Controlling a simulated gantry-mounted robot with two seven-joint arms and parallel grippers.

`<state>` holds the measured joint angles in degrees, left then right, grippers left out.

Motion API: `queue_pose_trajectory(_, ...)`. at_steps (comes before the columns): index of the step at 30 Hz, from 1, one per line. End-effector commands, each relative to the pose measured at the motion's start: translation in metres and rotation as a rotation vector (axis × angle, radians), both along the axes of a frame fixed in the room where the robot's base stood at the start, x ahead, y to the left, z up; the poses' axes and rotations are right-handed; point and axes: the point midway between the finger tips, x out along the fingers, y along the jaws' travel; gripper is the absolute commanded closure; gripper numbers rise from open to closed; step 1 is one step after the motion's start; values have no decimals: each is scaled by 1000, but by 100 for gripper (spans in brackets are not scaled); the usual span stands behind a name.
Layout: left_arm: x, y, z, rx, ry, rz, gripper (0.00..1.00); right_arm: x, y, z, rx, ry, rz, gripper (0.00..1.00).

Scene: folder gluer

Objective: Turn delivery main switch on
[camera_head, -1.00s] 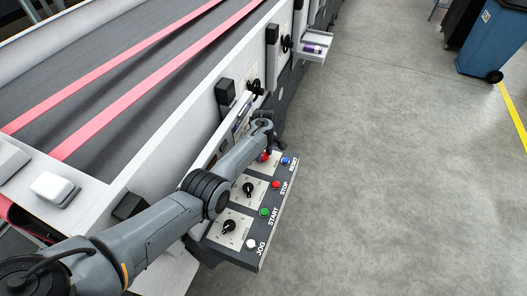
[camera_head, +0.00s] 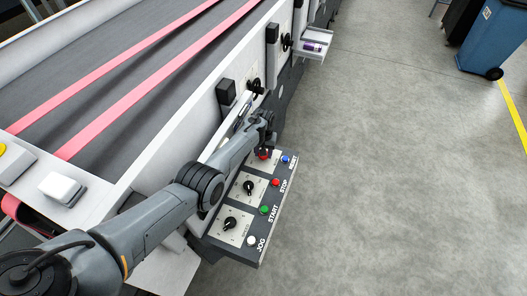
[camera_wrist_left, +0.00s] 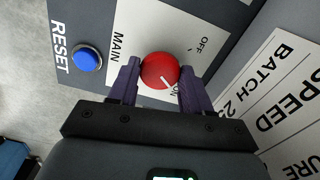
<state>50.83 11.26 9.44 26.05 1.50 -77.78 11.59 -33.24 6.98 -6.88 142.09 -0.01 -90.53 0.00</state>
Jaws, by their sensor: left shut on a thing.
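The main switch is a round red knob (camera_wrist_left: 160,70) on a white plate marked MAIN, OFF and ON in the left wrist view. Its white pointer line points toward the ON label, which is partly hidden by a finger. My left gripper (camera_wrist_left: 159,66) has its two purple fingers on opposite sides of the knob, shut on it. In the head view my left gripper (camera_head: 266,132) is at the far end of the control panel (camera_head: 238,250), over the red knob (camera_head: 264,154), which it partly hides. My right gripper is not in view.
The blue RESET button (camera_wrist_left: 87,59) is close beside the left finger. Red STOP (camera_head: 276,183), green START (camera_head: 264,210) and white JOG (camera_head: 251,241) buttons line the panel edge, with black rotary knobs (camera_head: 248,187) beside them.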

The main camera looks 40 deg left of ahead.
Motion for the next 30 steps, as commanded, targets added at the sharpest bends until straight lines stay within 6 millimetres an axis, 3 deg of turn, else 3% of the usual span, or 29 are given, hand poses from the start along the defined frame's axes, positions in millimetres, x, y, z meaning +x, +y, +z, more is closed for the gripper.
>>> queue_pose_trajectory(10,0,0,-1,0,-1,-153,82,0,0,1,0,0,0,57)
queue_pose_trajectory(27,0,0,-1,0,-1,-184,82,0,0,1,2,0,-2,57)
queue_pose_trajectory(28,0,0,-1,0,-1,-184,48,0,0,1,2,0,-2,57)
queue_pose_trajectory(30,0,0,-1,0,-1,-184,38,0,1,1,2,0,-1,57)
